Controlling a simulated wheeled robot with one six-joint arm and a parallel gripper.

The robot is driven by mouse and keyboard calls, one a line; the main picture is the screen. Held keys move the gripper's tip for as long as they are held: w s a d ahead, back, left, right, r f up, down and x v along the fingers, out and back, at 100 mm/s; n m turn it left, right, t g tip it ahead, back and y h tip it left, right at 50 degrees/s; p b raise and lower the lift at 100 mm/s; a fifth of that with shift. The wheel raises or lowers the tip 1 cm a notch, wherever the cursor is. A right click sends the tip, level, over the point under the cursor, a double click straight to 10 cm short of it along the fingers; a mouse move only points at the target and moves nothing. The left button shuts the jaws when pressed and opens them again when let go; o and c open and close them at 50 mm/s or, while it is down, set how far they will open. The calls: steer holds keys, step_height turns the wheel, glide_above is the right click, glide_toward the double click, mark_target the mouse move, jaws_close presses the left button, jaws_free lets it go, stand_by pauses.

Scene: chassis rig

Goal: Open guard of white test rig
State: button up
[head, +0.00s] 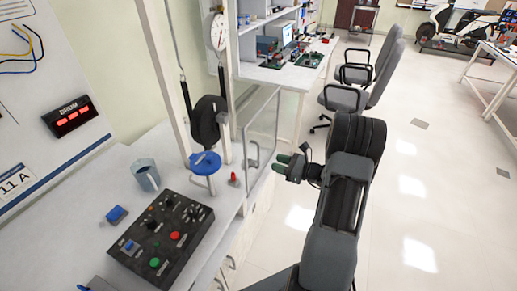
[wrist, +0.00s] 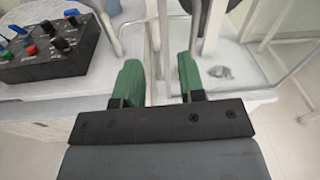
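The white test rig (head: 178,70) stands on the bench at the left in the head view. Its guard (head: 262,122) is a clear panel in a thin light frame on the rig's right side, with a small grey handle (head: 254,154) low on it. My gripper (head: 281,164) has green fingertips and is just right of the guard, near the handle's height. In the wrist view my gripper (wrist: 159,78) is open, with a gap between the fingers. Light upright bars show beyond and between them; I cannot tell which one is the handle. A clear panel (wrist: 285,45) shows at the right.
A black control box (head: 160,238) with coloured buttons, a blue round-topped part (head: 205,163) and a grey cup (head: 146,175) are on the bench. Office chairs (head: 345,97) stand behind my arm. The floor (head: 430,190) at the right is clear.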

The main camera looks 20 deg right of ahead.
mark_target(258, 149)
steer(key=w+a+m+p, duration=0.1)
steer(key=w, duration=0.3)
steer(key=w+a+f+m+t+h, duration=0.1)
steer(key=w, duration=0.3)
steer(key=w+a+t+p, duration=0.1)
steer(key=w, duration=0.3)
steer(key=shift+a+f+m+h+p, duration=0.25)
steer(key=shift+f+m+h+p, duration=0.1)
steer(key=shift+m+h, duration=0.05)
jaws_close()
